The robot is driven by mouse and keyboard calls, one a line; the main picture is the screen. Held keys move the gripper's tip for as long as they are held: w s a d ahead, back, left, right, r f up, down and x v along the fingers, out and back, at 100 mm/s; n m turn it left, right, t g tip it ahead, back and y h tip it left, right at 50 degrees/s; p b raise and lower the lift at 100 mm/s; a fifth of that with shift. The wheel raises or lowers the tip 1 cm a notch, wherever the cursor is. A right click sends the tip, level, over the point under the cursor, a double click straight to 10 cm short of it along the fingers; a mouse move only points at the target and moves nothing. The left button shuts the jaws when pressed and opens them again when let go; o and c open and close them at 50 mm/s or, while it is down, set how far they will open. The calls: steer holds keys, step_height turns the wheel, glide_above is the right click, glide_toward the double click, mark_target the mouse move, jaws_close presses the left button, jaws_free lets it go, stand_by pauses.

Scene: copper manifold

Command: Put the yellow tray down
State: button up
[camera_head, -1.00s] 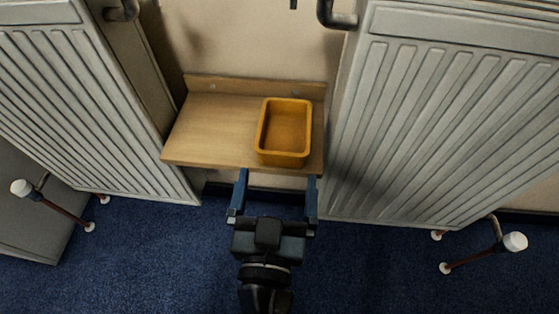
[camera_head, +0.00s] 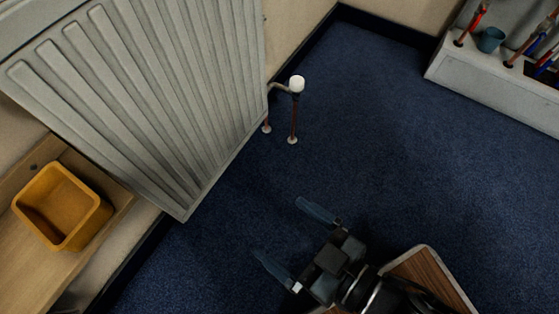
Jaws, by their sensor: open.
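The yellow tray (camera_head: 88,222) is an empty, open-topped box with rounded corners. It stands upright on the wooden shelf (camera_head: 27,277) at the left edge of the head view. My gripper (camera_head: 284,229) is open and empty over the blue carpet, right of the tray and well apart from it. Its two dark blue fingers point up and left in the picture.
A ribbed grey radiator (camera_head: 165,85) hangs between the shelf and a white-capped valve (camera_head: 297,84) on copper pipes. The carpet (camera_head: 375,130) between is clear.

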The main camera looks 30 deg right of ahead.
steer(key=s+d+r+m+h, duration=0.4)
steer(key=s+d+r, duration=0.4)
steer(key=s+d, duration=0.3)
steer(key=d+h, duration=0.1)
steer(key=d, duration=0.1)
steer(key=shift+s+d+t+h, duration=0.25)
steer(key=shift+d+t+h, duration=0.05)
steer(key=shift+t, duration=0.1)
